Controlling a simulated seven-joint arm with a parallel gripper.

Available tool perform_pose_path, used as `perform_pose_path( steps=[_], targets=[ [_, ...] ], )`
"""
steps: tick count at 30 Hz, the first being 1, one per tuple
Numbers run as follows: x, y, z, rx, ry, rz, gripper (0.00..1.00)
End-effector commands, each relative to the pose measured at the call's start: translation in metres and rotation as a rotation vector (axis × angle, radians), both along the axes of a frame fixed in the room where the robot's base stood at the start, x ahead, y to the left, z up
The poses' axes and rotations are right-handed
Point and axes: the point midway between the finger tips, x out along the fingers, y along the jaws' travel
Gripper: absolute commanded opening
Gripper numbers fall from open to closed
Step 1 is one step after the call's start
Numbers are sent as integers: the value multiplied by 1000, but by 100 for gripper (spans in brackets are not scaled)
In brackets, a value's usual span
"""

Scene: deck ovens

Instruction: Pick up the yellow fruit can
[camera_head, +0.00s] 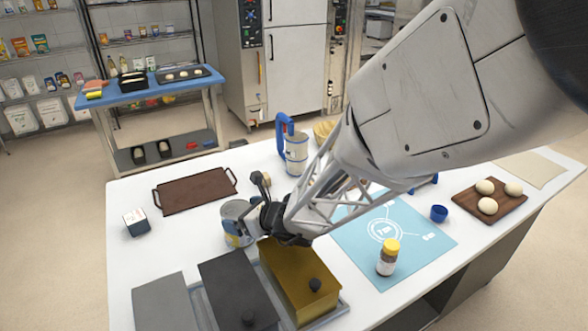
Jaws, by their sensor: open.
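A metal can (237,214) stands on the white counter, left of the middle. Its grey side shows, with a blue and yellow patch low on its label; my gripper covers its right side. It is the only thing here that looks like a fruit can, but the label cannot be read. My gripper (256,205) is black and reaches down from the upper right, close beside the can. One finger sticks up behind the can. The other finger is mostly hidden, and I cannot tell whether the jaws touch the can. The gripper is open.
Lidded bins in grey, black and gold (285,284) stand just in front of the can. A brown tray (195,190) and a small box (137,222) lie left. A blue-handled canister (296,152) stands behind. A yellow-capped jar (387,258) stands on the blue mat (425,243).

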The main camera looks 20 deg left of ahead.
Motion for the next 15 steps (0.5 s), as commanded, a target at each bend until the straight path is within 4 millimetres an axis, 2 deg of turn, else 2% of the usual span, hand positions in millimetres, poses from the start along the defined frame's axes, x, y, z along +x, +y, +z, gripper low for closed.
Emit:
perform_pose_path(
  steps=[6,15],
  targets=[
    [5,16,-7,-1,1,1,100],
    [6,19,-8,0,-1,0,100]
  ],
)
